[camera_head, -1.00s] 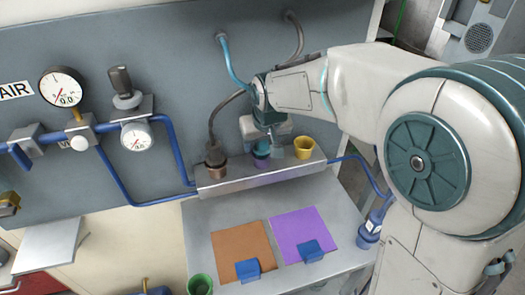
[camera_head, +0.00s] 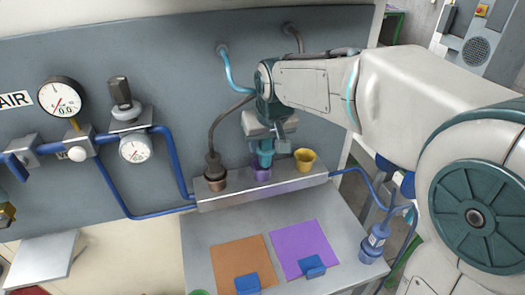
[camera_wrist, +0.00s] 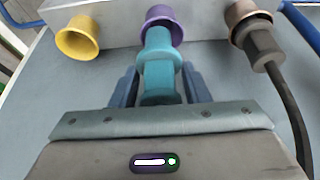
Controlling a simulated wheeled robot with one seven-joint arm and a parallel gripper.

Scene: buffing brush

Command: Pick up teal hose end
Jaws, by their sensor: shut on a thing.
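The teal hose end (camera_wrist: 160,68) is a stepped teal cylinder, held between the fingers of my gripper (camera_wrist: 160,88) in the wrist view. Its tip is at the purple socket (camera_wrist: 163,20) and overlaps it in that view; I cannot tell whether any of it is still inside. In the head view the teal hose end (camera_head: 265,152) shows below my gripper (camera_head: 267,136), directly above the purple socket (camera_head: 261,173). The teal hose (camera_head: 229,72) comes out of the back panel and passes behind my arm.
The socket bar (camera_head: 235,195) also holds a yellow socket (camera_head: 305,159), empty, and a brown socket (camera_head: 216,184) with a dark hose end (camera_head: 213,163) in it. Orange (camera_head: 243,262) and purple (camera_head: 302,247) mats lie on the table in front. Gauges and blue pipes fill the left.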

